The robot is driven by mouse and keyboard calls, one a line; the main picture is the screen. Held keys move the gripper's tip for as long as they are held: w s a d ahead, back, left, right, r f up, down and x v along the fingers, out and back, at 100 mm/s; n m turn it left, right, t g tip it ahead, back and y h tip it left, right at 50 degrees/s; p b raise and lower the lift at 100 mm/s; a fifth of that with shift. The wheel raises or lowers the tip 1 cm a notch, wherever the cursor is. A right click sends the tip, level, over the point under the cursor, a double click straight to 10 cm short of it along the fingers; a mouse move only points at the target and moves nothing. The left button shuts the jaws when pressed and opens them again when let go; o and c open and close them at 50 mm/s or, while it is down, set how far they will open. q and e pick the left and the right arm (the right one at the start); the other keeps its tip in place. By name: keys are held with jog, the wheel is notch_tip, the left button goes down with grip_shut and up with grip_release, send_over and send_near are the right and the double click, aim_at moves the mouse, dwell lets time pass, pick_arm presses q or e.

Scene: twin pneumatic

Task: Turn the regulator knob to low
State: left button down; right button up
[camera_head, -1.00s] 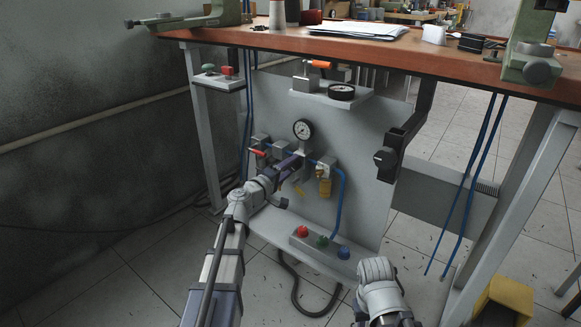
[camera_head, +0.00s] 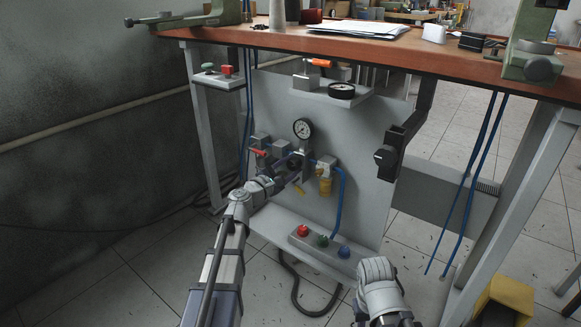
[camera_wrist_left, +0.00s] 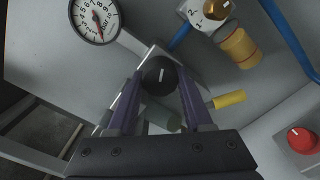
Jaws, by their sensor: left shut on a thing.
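The regulator knob (camera_wrist_left: 159,77) is black and round with a white mark on its face, in the left wrist view. The mark points roughly upward in that view. My left gripper (camera_wrist_left: 161,72) has its two purple fingers on either side of the knob and is shut on it. In the head view my left gripper (camera_head: 294,178) reaches the regulator below the white gauge (camera_head: 302,128), and its fingers partly hide the knob. The gauge also shows in the left wrist view (camera_wrist_left: 95,17), its red needle pointing down. My right gripper is not seen; only part of that arm shows.
A yellow-bowled unit (camera_head: 325,186) and a blue hose (camera_head: 341,205) are right of the regulator. A red-handled valve (camera_head: 258,152) is left. Below is a box with red, green and blue buttons (camera_head: 318,243). A black lever-like part (camera_head: 387,159) stands at the panel's right edge.

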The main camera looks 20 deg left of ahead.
pick_arm(q)
jog(key=n, duration=0.6)
jog(key=shift+f+n, duration=0.1)
jog(key=shift+n, duration=0.2)
jog(key=n, duration=0.5)
jog(key=shift+s+d+n, duration=0.1)
jog(key=shift+d+n, duration=0.05)
jog(key=shift+n, duration=0.25)
jog(key=shift+c, duration=1.5)
grip_release()
jog(key=shift+s, duration=0.1)
jog(key=v, duration=0.7)
jog(key=shift+s, duration=0.25)
